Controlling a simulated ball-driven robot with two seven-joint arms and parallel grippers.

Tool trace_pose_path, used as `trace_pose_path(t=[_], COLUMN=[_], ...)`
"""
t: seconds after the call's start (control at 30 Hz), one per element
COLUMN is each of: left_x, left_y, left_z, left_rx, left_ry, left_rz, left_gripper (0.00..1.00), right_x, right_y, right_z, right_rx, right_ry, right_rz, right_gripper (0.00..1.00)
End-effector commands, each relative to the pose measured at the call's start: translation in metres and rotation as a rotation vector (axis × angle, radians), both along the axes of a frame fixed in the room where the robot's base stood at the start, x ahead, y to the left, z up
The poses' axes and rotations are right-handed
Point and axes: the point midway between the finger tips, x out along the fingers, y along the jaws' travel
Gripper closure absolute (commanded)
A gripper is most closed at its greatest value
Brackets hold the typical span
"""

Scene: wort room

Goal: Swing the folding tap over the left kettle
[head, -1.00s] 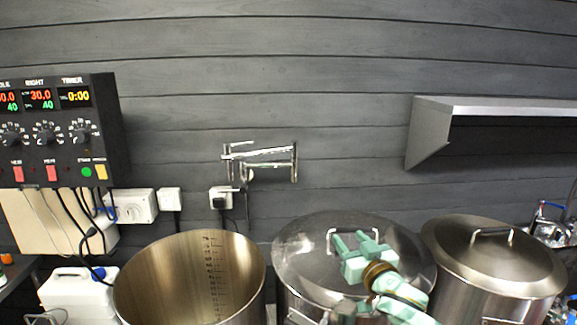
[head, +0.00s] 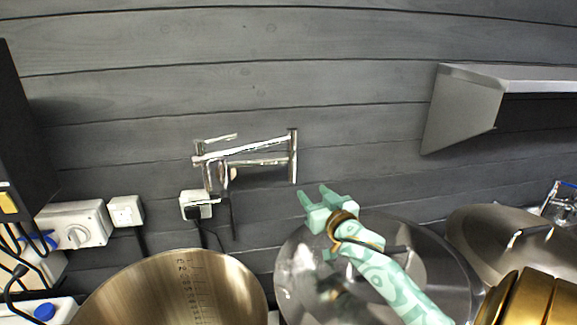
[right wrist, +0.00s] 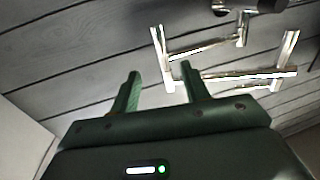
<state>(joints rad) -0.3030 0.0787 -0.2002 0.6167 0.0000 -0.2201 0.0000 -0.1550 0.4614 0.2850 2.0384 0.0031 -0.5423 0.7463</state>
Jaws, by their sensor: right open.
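The folding tap (head: 245,150), a chrome double-bar arm, is folded against the dark plank wall. The left kettle (head: 165,295) is an open steel pot with scale marks inside, below the tap. My left gripper is not in view.
A lidded kettle (head: 290,265) stands under my right arm, and another lidded kettle (head: 480,225) is further right. A grey wall shelf (head: 465,105) juts out at upper right. Sockets (head: 127,211) with cables and a control box (head: 20,140) are at left.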

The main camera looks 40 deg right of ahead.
Motion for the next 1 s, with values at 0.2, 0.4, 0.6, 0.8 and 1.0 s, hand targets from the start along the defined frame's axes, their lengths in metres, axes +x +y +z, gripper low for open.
trace_pose_path(t=[0.2, 0.4, 0.6, 0.8, 1.0], left_x=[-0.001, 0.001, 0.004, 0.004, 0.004], left_y=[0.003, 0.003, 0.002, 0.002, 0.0], left_z=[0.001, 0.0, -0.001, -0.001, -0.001], left_rx=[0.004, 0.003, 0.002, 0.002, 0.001], left_ry=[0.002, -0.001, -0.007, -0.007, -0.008], left_rz=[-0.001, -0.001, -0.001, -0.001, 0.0], left_gripper=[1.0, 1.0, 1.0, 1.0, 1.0], right_x=[0.049, 0.097, 0.129, 0.141, 0.141], right_y=[-0.016, -0.032, -0.041, -0.045, -0.045], right_z=[0.002, 0.002, 0.001, 0.001, 0.0], right_rx=[-0.002, -0.002, 0.0, 0.0, 0.0], right_ry=[-0.003, -0.003, -0.001, -0.001, -0.001], right_rz=[-0.001, -0.002, 0.0, 0.0, 0.0], right_gripper=[0.54, 0.54, 0.54, 0.54, 0.54])
